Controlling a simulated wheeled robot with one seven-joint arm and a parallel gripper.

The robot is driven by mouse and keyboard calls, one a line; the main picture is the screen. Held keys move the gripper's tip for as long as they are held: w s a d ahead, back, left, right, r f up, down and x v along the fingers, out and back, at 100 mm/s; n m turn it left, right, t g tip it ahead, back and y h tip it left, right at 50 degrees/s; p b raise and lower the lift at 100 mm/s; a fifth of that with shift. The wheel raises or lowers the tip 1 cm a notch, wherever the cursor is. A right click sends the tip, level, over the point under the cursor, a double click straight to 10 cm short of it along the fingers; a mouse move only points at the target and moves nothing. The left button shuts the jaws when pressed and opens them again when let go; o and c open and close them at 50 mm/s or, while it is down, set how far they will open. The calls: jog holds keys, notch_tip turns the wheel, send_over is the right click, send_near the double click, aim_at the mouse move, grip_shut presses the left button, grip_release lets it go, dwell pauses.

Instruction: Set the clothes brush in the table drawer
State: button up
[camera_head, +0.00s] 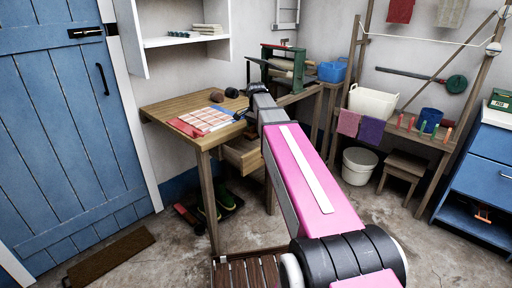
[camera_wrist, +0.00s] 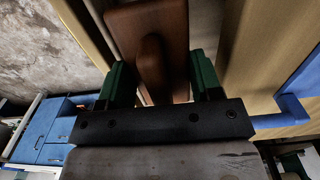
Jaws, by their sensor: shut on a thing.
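The clothes brush (camera_wrist: 150,22), a brown wooden block with a rounded grip, is between the two green fingers of my gripper (camera_wrist: 159,68) in the wrist view. The fingers are shut on its grip. Its underside is hidden. The table drawer (camera_head: 243,153) stands pulled out under the wooden table (camera_head: 160,113) in the head view. My arm covers part of it, and its inside is mostly hidden. In the head view my gripper and the brush cannot be made out clearly behind my arm. Pale wooden boards lie on both sides of the brush in the wrist view.
A checked cloth (camera_head: 206,119), a red cloth (camera_head: 184,127) and dark round things (camera_head: 231,92) lie on the table. A green-framed machine (camera_head: 285,65) stands behind. Boots (camera_head: 208,207) are below the table. A stool (camera_head: 405,170) and white bucket (camera_head: 359,165) stand right.

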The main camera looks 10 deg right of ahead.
jog(key=shift+f, duration=3.95)
jog(key=shift+f, duration=0.1)
jog(key=o, duration=0.6)
notch_tip(320, 180, up, 12)
jog(key=shift+r, duration=0.1)
